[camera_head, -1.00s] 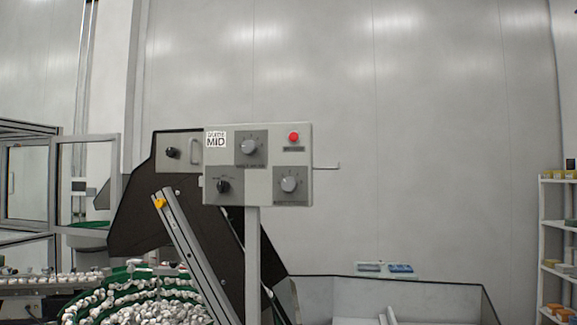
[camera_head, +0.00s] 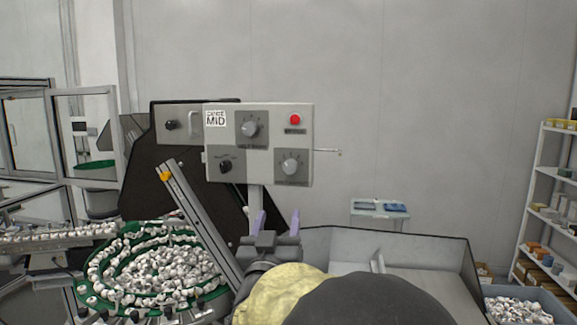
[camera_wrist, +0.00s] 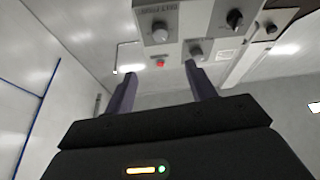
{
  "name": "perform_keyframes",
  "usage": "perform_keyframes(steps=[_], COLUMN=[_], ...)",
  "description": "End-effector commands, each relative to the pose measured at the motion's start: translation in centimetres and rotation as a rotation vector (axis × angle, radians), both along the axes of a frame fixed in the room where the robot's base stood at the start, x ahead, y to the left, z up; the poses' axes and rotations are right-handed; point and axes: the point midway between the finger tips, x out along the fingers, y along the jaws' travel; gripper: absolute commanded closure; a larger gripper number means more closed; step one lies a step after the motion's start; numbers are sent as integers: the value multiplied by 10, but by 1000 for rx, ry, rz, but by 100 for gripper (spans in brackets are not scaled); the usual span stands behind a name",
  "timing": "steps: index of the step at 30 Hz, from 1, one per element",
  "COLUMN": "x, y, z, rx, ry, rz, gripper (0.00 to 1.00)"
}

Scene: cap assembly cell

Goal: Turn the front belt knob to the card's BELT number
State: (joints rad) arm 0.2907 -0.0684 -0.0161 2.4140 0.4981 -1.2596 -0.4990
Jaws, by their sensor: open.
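The grey control panel (camera_head: 270,163) carries two grey dial knobs: an upper one (camera_head: 250,128) and a lower right one (camera_head: 291,166). In the wrist view the panel appears upside down, with the lower right knob (camera_wrist: 160,32) and the upper knob (camera_wrist: 196,51). A white card (camera_head: 215,118) at the panel's top left reads MID; I see no BELT number. My gripper (camera_head: 277,218) is open and empty, below the panel, its lilac fingers pointing up; it also shows in the wrist view (camera_wrist: 159,70).
A red button (camera_head: 295,119) and a black knob (camera_head: 225,166) share the panel. A thin rod (camera_head: 327,150) sticks out to its right. A slanted rail (camera_head: 200,225) and a green bowl feeder of white caps (camera_head: 125,293) stand left. A shelf (camera_head: 540,190) stands far right.

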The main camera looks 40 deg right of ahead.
Motion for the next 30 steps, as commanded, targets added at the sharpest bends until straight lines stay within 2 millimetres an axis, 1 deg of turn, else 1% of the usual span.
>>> perform_keyframes(steps=[5,11,30], x=[1,11,81], y=[0,-12,-86], z=[0,8,53], rx=[1,1,2], ry=[1,3,3], rz=[2,0,2], gripper=[44,44,44])
